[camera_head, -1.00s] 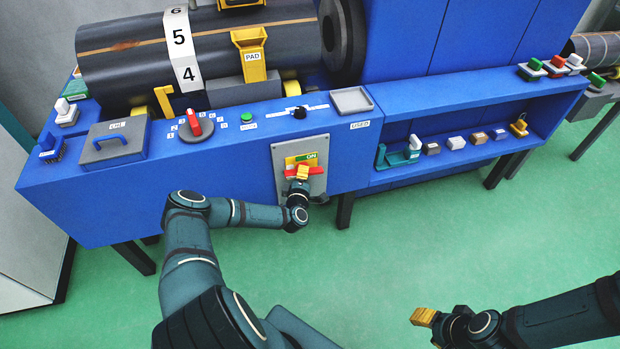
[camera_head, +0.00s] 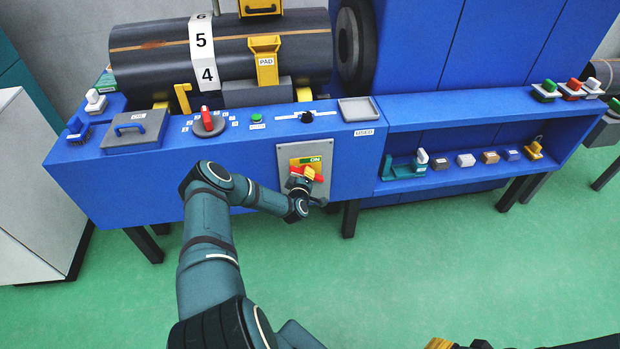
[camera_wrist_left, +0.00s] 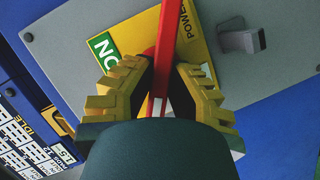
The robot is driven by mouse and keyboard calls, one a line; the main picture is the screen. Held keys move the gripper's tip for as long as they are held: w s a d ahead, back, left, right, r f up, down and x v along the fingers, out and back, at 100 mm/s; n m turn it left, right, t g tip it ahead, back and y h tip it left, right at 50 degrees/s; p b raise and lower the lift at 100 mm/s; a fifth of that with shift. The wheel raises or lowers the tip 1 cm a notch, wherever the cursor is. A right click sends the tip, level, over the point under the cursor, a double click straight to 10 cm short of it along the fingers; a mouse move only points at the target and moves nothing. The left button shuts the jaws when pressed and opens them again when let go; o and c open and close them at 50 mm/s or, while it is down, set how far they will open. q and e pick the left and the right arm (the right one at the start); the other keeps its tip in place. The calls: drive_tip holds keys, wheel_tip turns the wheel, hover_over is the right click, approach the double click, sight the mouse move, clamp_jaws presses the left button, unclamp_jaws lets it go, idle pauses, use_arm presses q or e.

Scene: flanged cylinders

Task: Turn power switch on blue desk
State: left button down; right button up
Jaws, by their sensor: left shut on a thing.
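The power switch has a red handle (camera_head: 319,178) on a yellow plate with a green ON label (camera_head: 311,161), set in a grey panel (camera_head: 286,158) on the front of the blue desk (camera_head: 250,170). My left gripper (camera_head: 298,184) is at the switch and covers its middle. In the left wrist view, its yellow fingers (camera_wrist_left: 160,85) are closed on the red handle (camera_wrist_left: 167,40), one on each side. The ON label (camera_wrist_left: 104,48) lies left of the handle there. Only a yellow bit of my right gripper (camera_head: 439,343) shows at the bottom edge; its jaws are cut off.
A grey block (camera_wrist_left: 242,41) sticks out of the panel near the switch. On the desk are a red-handled dial (camera_head: 207,122), a green button (camera_head: 256,117) and a grey tray (camera_head: 359,109). Small blocks stand on the right shelf. Green floor in front is clear.

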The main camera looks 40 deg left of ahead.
use_arm(q)
drive_tip(key=shift+w+d+r+m+g+p, duration=0.1)
drive_tip(key=shift+r+m+g+p, duration=0.15)
drive_tip(key=shift+m, duration=0.3)
drive_tip(key=shift+w+r+m+g+p, duration=0.15)
drive_tip(key=shift+m+g+p, duration=0.1)
drive_tip(key=shift+m, duration=0.3)
drive_tip(key=shift+m+g+y, duration=0.6)
drive_tip(key=shift+m+g, duration=0.2)
drive_tip(key=shift+m, duration=0.4)
drive_tip(key=shift+m+g+y+b, duration=0.3)
drive_tip(key=shift+m+g+y, duration=0.5)
drive_tip(key=shift+m, duration=0.9)
drive_tip(key=shift+g, duration=0.3)
drive_tip(key=c, duration=0.9)
unclamp_jaws()
drive_tip(key=shift+f, duration=0.15)
drive_tip(key=shift+c, duration=0.2)
drive_tip(key=shift+d, duration=0.15)
